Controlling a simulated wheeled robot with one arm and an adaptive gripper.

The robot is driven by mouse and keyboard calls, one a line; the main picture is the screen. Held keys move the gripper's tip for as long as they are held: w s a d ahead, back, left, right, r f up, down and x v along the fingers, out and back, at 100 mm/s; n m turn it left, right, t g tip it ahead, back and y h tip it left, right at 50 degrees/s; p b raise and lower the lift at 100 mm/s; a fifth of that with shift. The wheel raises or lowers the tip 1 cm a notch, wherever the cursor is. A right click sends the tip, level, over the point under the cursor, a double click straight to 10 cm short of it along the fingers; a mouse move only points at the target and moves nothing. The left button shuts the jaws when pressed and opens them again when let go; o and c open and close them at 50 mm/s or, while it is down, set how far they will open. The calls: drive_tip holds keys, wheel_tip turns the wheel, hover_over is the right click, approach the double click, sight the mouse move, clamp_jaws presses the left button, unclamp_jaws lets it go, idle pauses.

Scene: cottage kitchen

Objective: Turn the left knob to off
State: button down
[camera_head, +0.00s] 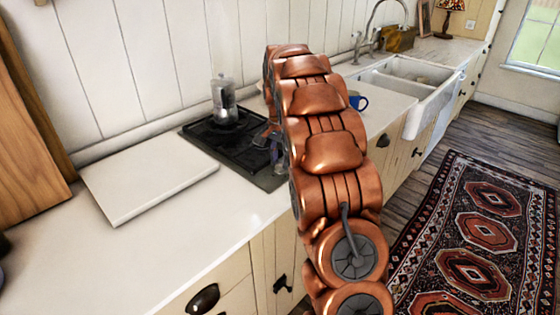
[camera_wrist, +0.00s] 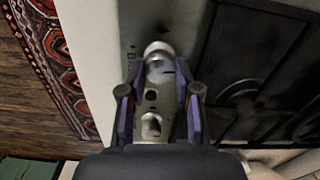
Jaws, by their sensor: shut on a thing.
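The black cooktop (camera_head: 212,140) is set in the white counter and carries a metal pot. In the wrist view the cooktop (camera_wrist: 252,70) fills the right side. My gripper (camera_wrist: 158,66) has its two dark, purple-sided fingers on either side of a silver knob with a pale rounded end (camera_wrist: 158,50), and is shut on it. The knob is beside the cooktop's front edge. Its pointer setting cannot be read. In the head view my gripper (camera_head: 268,138) is at the cooktop's right end, partly hidden by my copper arm, and the knobs are not clear there.
The pot (camera_head: 224,100) stands on the cooktop's back part. A white board (camera_head: 148,178) lies on the counter to the left. A blue mug (camera_head: 358,102) and a white sink (camera_head: 424,98) are beyond my arm. A patterned rug (camera_head: 475,240) covers the floor.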

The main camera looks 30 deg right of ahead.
sight(281, 161)
drive_tip(key=shift+m, duration=0.8)
drive_tip(key=c, duration=0.8)
unclamp_jaws()
drive_tip(key=shift+r, duration=0.15)
wheel_tip(281, 161, up, 12)
idle(0.4)
